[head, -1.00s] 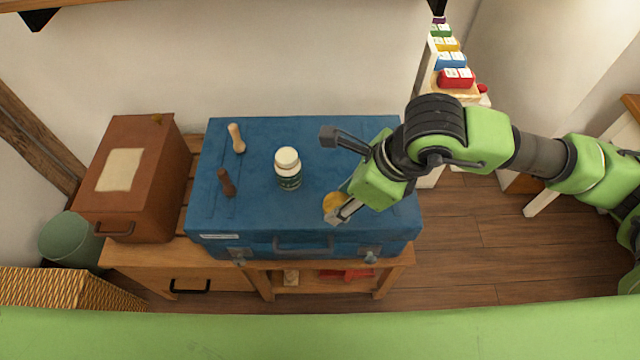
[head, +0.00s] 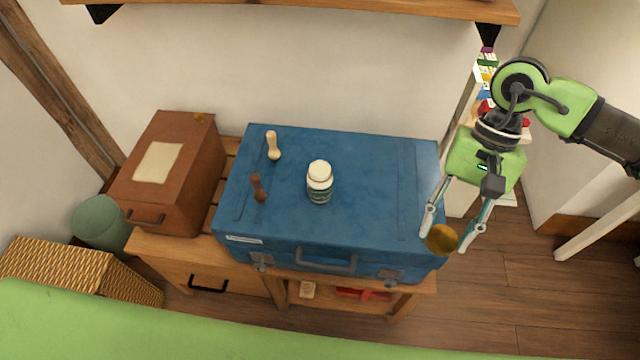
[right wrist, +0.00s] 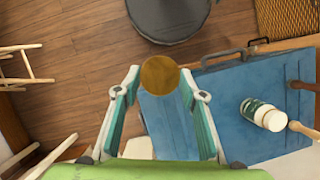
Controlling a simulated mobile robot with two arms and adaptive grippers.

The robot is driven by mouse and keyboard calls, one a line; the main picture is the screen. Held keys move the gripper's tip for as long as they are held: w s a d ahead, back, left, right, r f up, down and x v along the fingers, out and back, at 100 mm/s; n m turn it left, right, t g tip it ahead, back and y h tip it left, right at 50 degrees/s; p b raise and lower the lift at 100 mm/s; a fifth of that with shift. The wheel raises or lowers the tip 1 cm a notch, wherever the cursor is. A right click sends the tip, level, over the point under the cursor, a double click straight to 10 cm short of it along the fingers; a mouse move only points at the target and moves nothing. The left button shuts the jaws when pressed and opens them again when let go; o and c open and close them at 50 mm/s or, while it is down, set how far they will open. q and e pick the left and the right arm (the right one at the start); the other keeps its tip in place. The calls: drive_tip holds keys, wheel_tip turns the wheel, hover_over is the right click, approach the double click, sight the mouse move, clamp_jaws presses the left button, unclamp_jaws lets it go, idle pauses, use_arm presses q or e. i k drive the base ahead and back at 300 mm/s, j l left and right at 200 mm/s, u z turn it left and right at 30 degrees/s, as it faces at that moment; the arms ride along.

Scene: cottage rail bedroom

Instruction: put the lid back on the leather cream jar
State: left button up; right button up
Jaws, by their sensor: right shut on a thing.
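My right gripper (head: 449,234) is shut on a round golden-brown lid (head: 441,239), held between its fingertips at the right front corner of the blue suitcase (head: 375,180). In the right wrist view the lid (right wrist: 160,75) shows as a flat disc between the fingertips. A small white jar with a dark green label (head: 320,183) stands upright on the suitcase, left of the gripper and well apart from it. Its top looks white and rounded; I cannot tell whether it is open. The jar also shows in the right wrist view (right wrist: 262,114). My left gripper is not in view.
A pale wooden handle (head: 273,146) and a dark brown one (head: 258,188) stand left of the jar. A brown box (head: 172,170) sits left of the suitcase. A shelf (head: 300,8) hangs above. The suitcase top right of the jar is clear.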

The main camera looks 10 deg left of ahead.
sight(319, 177)
drive_tip(key=l+u, duration=0.7)
drive_tip(key=u, duration=0.15)
drive_tip(key=l+u, duration=0.4)
drive_tip(key=k+l, duration=0.15)
drive_tip(key=l, duration=0.25)
drive_tip(key=k+l+u, duration=0.1)
drive_tip(key=l, duration=0.3)
drive_tip(key=k+l+u, duration=0.1)
drive_tip(key=k+l, duration=0.15)
drive_tip(key=l, duration=0.15)
drive_tip(key=k+l, duration=0.2)
drive_tip(key=l, duration=0.15)
